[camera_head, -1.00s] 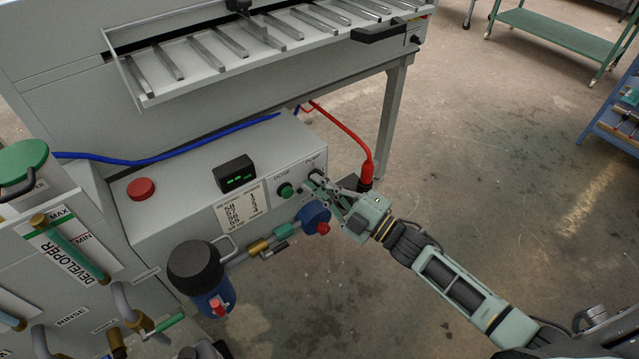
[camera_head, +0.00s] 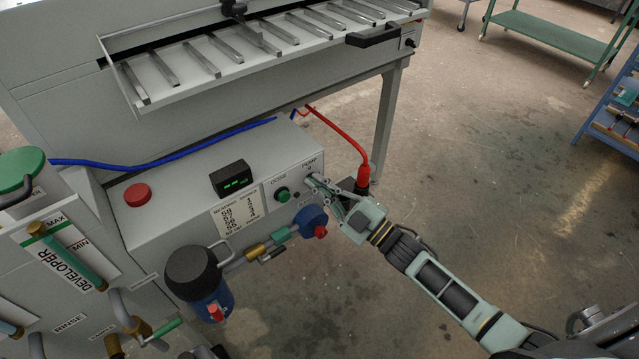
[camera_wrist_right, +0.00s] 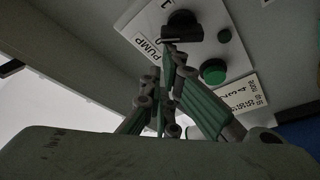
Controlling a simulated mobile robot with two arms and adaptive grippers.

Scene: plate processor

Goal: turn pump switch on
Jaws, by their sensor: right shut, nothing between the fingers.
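The pump switch is a black rotary knob (camera_wrist_right: 184,26) on a pale panel in the right wrist view. A "1" mark shows above it and the PUMP label (camera_wrist_right: 147,44) is beside it. The knob's pale-marked end faces the label side, away from the "1". My right gripper (camera_wrist_right: 170,48) is shut and empty, its tips right at that end; I cannot tell whether they touch. In the head view my right gripper (camera_head: 309,180) reaches the panel under the PUMP label (camera_head: 312,163) and largely hides the knob. My left gripper is not in view.
A green DOSE button (camera_head: 283,194) is left of the switch, with a lit display (camera_head: 231,178) and a red button (camera_head: 137,195) farther left. A blue-and-red valve (camera_head: 311,219) sits just below my gripper. A red hose (camera_head: 343,131) runs behind it. Open floor lies right.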

